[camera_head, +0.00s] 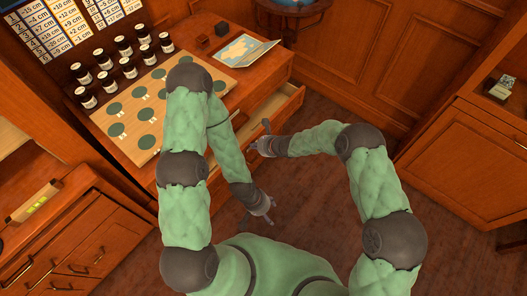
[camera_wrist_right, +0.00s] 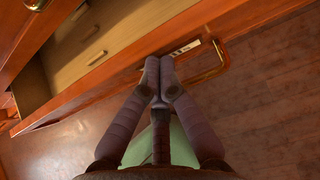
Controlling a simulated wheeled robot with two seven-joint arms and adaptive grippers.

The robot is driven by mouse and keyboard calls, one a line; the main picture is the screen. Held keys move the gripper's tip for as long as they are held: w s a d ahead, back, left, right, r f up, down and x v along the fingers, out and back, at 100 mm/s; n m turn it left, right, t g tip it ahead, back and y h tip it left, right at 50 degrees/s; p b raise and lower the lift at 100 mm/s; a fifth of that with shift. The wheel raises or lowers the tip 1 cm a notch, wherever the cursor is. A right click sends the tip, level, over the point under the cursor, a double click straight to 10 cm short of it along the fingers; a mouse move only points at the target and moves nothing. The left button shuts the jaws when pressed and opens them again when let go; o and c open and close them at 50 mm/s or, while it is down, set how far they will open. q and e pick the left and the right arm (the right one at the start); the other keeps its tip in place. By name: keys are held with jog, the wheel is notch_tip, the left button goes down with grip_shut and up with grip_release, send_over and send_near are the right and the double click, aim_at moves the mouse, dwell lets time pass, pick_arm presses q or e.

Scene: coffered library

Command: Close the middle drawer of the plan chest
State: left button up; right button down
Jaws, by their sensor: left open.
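The wooden plan chest (camera_head: 262,77) stands at centre left in the head view. One of its drawers (camera_head: 292,101) is pulled out, its pale inside showing; which level it is I cannot tell. In the right wrist view the open drawer (camera_wrist_right: 70,72) has a front with a brass handle (camera_wrist_right: 211,70) and a white label (camera_wrist_right: 185,48). My right gripper (camera_head: 259,135) is at the drawer front, its fingers (camera_wrist_right: 158,72) over the front beside the label and handle. Contact is unclear. My left gripper (camera_head: 271,209) is open and empty, lower, away from the drawer.
The chest top holds dark bottles (camera_head: 123,48), a board with green discs (camera_head: 144,115) and an open booklet (camera_head: 241,50). A cabinet (camera_head: 60,245) stands at lower left, another (camera_head: 470,150) at right. Dark wooden floor (camera_head: 322,110) is clear between them.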

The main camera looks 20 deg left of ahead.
jog(key=shift+w+a, duration=0.25)
jog(key=shift+a, duration=0.5)
jog(key=shift+w+a, duration=0.3)
jog(key=shift+a, duration=0.45)
jog(key=shift+w+a, duration=0.25)
jog(key=shift+a, duration=0.5)
